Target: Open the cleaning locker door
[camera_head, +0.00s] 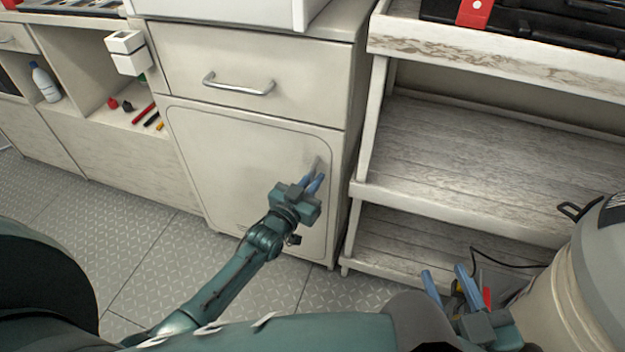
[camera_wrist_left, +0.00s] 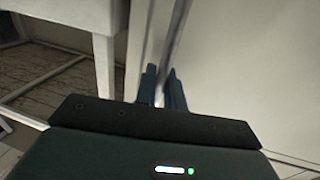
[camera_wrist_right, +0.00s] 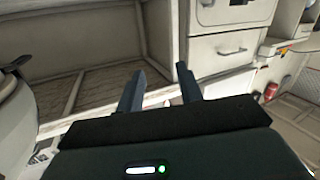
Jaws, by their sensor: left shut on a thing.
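The cleaning locker door (camera_head: 235,165) is the pale rounded panel under a drawer in the head view, and it looks closed. My left gripper (camera_head: 314,180) is at the door's right side, with its blue fingers around the door's handle (camera_head: 318,163). In the left wrist view the metal handle (camera_wrist_left: 176,45) runs between the fingers (camera_wrist_left: 167,88), which are shut on it. My right gripper (camera_head: 447,284) is at the lower right of the head view, away from the door. In the right wrist view its fingers (camera_wrist_right: 158,88) are apart with nothing between them.
A drawer with a metal handle (camera_head: 238,84) is above the door. Open shelving (camera_head: 470,205) stands right of the locker. A large pale bucket (camera_head: 570,300) stands at the lower right, near my right gripper. The patterned floor (camera_head: 130,245) before the door is clear apart from my arm.

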